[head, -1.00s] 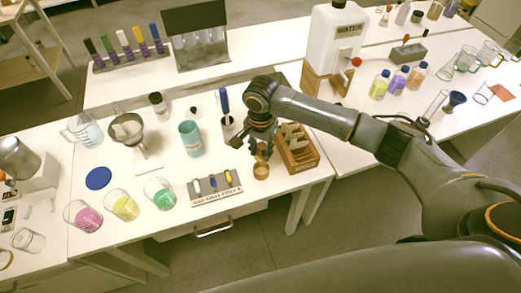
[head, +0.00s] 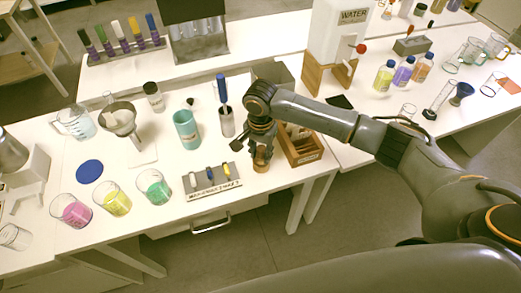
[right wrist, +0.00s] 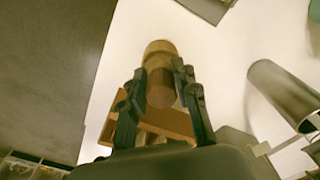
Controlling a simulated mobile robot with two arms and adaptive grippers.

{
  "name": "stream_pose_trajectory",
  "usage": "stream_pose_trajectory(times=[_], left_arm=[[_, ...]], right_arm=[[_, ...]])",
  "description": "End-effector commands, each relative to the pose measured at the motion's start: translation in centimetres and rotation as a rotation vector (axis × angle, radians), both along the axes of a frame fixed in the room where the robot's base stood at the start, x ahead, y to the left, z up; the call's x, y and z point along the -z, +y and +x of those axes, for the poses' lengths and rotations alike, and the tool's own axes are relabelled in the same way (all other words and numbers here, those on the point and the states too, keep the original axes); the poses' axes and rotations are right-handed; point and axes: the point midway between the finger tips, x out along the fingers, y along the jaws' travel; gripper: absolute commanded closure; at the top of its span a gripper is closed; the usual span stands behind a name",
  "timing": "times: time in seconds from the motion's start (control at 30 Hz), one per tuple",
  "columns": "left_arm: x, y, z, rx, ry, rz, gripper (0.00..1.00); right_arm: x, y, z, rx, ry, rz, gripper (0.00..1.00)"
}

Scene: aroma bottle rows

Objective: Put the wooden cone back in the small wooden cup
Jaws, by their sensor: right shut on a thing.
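My right gripper (head: 261,155) points down just over the small wooden cup (head: 261,166), near the front edge of the table. It is shut on the wooden cone (right wrist: 159,86), which shows between the fingers in the right wrist view. The cup also shows there as a lighter brown round shape (right wrist: 160,48) at the cone's far end. The cone is close to or in the cup's mouth; I cannot tell whether it touches. The fingers hide most of the cone in the head view. My left gripper is not in view.
A wooden box with compartments (head: 305,157) stands just right of the gripper. A metal cup with a blue-handled tool (head: 226,122) and a grey rack with small coloured items (head: 211,181) stand to the left. A teal cup (head: 186,130) is farther left.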

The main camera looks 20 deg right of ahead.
Motion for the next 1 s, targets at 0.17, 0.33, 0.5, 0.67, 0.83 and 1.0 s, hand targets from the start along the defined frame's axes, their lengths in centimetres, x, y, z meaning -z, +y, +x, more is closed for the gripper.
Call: stream_pose_trajectory(times=[0.17,0.33,0.5,0.67,0.83,1.0], left_arm=[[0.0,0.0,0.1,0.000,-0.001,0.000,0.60],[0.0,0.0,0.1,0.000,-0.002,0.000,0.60],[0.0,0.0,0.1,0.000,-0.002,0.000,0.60],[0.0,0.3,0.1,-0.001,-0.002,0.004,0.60],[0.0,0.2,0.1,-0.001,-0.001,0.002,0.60],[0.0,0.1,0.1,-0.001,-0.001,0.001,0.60]], right_arm=[[0.0,0.0,0.0,0.000,-0.001,0.001,0.66],[0.0,0.0,0.0,0.000,-0.001,0.001,0.44],[0.0,0.0,0.0,0.000,-0.001,0.001,0.44],[-0.6,0.1,0.0,0.000,-0.001,0.001,0.44],[-3.2,0.1,0.1,-0.001,-0.004,0.003,0.44],[-7.0,0.1,0.1,-0.001,-0.004,0.003,0.44]])
